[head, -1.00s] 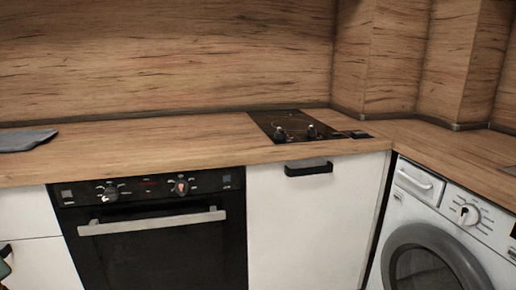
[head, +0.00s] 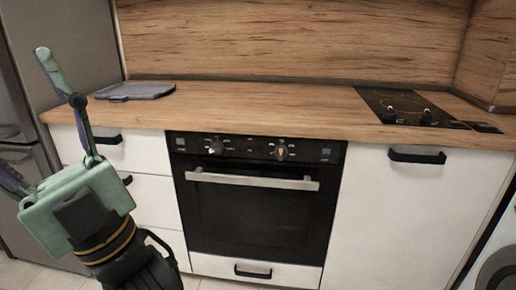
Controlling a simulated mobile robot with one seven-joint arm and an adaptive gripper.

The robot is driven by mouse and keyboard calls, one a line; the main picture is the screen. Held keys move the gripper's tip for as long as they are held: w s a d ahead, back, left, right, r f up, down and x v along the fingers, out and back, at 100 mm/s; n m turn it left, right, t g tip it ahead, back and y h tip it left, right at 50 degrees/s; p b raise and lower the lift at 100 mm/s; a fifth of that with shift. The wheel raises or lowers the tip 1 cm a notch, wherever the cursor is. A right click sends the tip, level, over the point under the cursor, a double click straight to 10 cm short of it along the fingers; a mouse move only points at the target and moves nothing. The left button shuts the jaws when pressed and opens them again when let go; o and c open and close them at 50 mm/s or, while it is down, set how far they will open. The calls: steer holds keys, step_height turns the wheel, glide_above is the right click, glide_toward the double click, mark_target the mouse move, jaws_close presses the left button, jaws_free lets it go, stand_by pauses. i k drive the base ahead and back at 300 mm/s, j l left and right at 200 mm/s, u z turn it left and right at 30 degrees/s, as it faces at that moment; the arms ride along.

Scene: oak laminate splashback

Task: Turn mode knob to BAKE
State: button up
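The black built-in oven has a control panel (head: 248,148) along its top with two knobs. The left knob (head: 215,147) is dark, and the right knob (head: 281,152) has a reddish mark on its face. The panel print is too small to read, so I cannot tell which knob is the mode knob or where BAKE lies. My gripper (head: 26,115) is at the left of the head view, in front of the drawers and apart from the oven. Its two fingers are spread wide with nothing between them, and one is partly cut off by the picture's left edge.
The oven door has a silver bar handle (head: 250,180) sticking out below the knobs. A wooden worktop (head: 260,108) runs above, with a grey folded cloth-like item (head: 136,91) and a black hob (head: 395,101). A fridge (head: 70,45) stands at the left. Space before the oven looks clear.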

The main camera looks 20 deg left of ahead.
mark_target(217, 147)
steer(key=i+u, duration=0.2)
steer(key=u, duration=0.2)
steer(key=i+u, duration=0.15)
steer(key=u, duration=0.2)
steer(key=i+l+u, duration=0.15)
steer(key=u, duration=0.25)
